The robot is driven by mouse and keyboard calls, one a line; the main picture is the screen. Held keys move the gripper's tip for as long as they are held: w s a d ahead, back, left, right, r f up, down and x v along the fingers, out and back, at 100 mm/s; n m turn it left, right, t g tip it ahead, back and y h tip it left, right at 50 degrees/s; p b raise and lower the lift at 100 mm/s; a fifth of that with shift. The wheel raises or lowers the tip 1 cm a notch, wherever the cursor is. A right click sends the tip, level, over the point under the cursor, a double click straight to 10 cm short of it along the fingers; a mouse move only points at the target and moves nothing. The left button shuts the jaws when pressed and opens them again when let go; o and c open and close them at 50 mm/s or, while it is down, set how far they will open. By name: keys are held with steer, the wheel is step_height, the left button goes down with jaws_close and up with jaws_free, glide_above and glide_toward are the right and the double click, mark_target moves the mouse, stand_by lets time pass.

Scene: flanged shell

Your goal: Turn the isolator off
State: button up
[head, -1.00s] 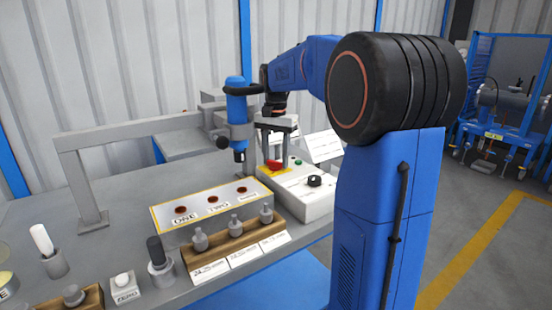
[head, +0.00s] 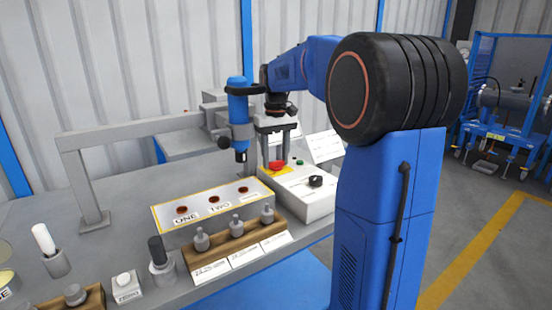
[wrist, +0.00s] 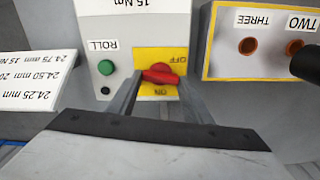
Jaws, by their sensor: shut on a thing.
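The isolator is a red handle (wrist: 160,75) on a yellow plate (wrist: 158,55) set in a grey control box (wrist: 118,25). In the wrist view the plate's OFF and ON labels appear upside down, OFF above the handle and ON below. The handle lies across the plate, slightly tilted. My gripper (wrist: 158,82) points down at it, its two fingers at either end of the handle and shut on it. In the head view the handle (head: 277,165) shows just under my gripper (head: 275,160), on the box's far part.
A green ROLL button (wrist: 106,68) sits beside the plate. A black knob (head: 315,181) is on the box's near part. A blue tool (head: 238,105) stands close left of my gripper. The ONE, TWO, THREE panel (head: 210,222) and a wooden rack (head: 215,250) lie nearer.

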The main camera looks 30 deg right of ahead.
steer(key=shift+n, duration=0.8)
steer(key=o, duration=1.1)
steer(key=shift+c, duration=0.2)
steer(key=shift+r, duration=0.1)
step_height(320, 180, up, 17)
steer(key=shift+r, duration=0.1)
